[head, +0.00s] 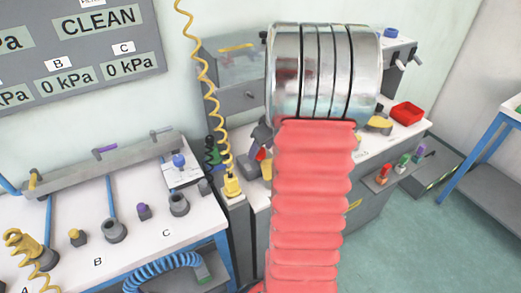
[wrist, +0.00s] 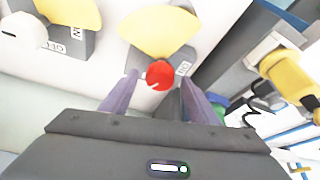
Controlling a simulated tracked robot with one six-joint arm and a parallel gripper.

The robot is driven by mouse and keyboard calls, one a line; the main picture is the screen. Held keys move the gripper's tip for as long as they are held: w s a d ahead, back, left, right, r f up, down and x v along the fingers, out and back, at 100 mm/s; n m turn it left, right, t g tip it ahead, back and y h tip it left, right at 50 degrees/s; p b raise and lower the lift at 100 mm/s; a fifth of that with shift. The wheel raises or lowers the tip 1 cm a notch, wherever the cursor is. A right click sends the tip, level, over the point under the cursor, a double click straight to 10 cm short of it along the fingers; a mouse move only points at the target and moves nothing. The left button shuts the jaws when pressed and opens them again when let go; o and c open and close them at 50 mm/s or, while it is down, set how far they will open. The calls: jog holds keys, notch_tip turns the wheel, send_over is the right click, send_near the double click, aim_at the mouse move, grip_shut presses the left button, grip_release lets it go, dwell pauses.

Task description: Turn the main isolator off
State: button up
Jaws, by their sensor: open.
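In the wrist view a round red knob (wrist: 159,75) shows with a yellow fan-shaped plate (wrist: 157,32) and a grey body beside it, bearing a partly hidden label. I cannot read which isolator this is. My gripper (wrist: 160,80) is open, its two purple fingers on either side of the red knob. Whether they touch it I cannot tell. A second yellow-and-grey unit (wrist: 68,12) with a white round knob (wrist: 22,31) sits at the upper left. In the head view my arm covers the middle, and I cannot make out the gripper.
In the head view a white bench (head: 60,265) with fittings marked B and C stands at the left. A yellow coiled hose (head: 205,75) hangs beside my arm. A red tray (head: 407,113) lies on the right worktop. Green floor (head: 420,235) is open at the lower right.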

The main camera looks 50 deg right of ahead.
jog(key=shift+w+f, duration=0.15)
jog(key=shift+f, duration=0.3)
grip_shut()
dwell(0.5)
